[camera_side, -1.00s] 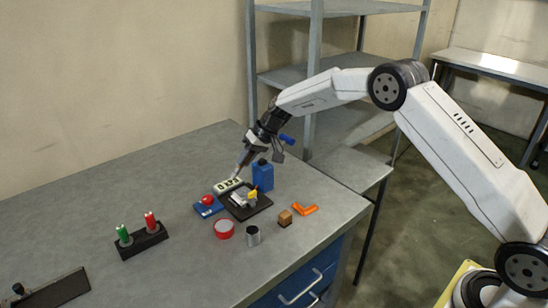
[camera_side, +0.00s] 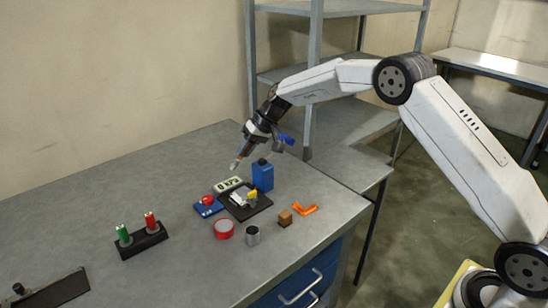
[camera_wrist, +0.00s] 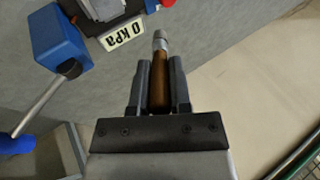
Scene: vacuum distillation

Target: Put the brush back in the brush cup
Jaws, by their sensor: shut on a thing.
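My gripper (camera_side: 246,147) is shut on the brush (camera_wrist: 159,92). In the wrist view the brush's brown handle sits between the two fingers (camera_wrist: 159,82), with its silver ferrule pointing away. In the side view the brush's pale tip (camera_side: 235,164) points down and left, above the table behind the display block. A small grey metal cup (camera_side: 252,235), which looks like the brush cup, stands upright near the front edge of the table. It is apart from my gripper, and no brush shows in it. The cup is not visible in the wrist view.
A red ring (camera_side: 224,229), brown block (camera_side: 285,218) and orange piece (camera_side: 304,209) are near the cup.

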